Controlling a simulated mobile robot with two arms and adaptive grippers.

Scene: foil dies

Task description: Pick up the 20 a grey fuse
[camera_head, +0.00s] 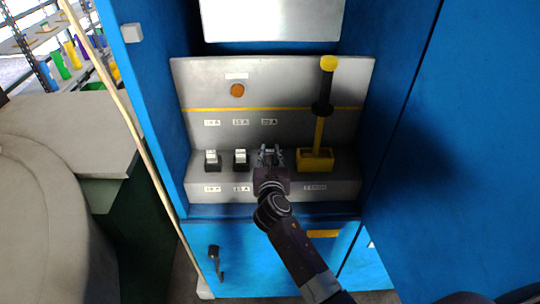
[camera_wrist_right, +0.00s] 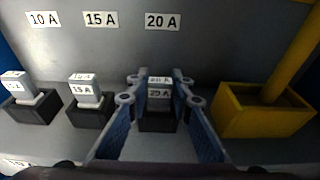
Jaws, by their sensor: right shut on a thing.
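The 20 A grey fuse (camera_wrist_right: 160,93) stands upright in its dark holder (camera_wrist_right: 157,122), under the "20 A" label (camera_wrist_right: 162,21) in the right wrist view. My right gripper (camera_wrist_right: 160,76) is shut on this fuse, one finger on each side of it. In the head view my right gripper (camera_head: 269,150) reaches into the cabinet at the third holder and largely hides the fuse. My left gripper is not in view.
The 15 A fuse (camera_wrist_right: 86,92) and 10 A fuse (camera_wrist_right: 19,88) stand in their holders to the left. A yellow box (camera_wrist_right: 262,113) with a lever (camera_head: 322,100) stands close on the right. Blue cabinet walls (camera_head: 160,110) flank the recess.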

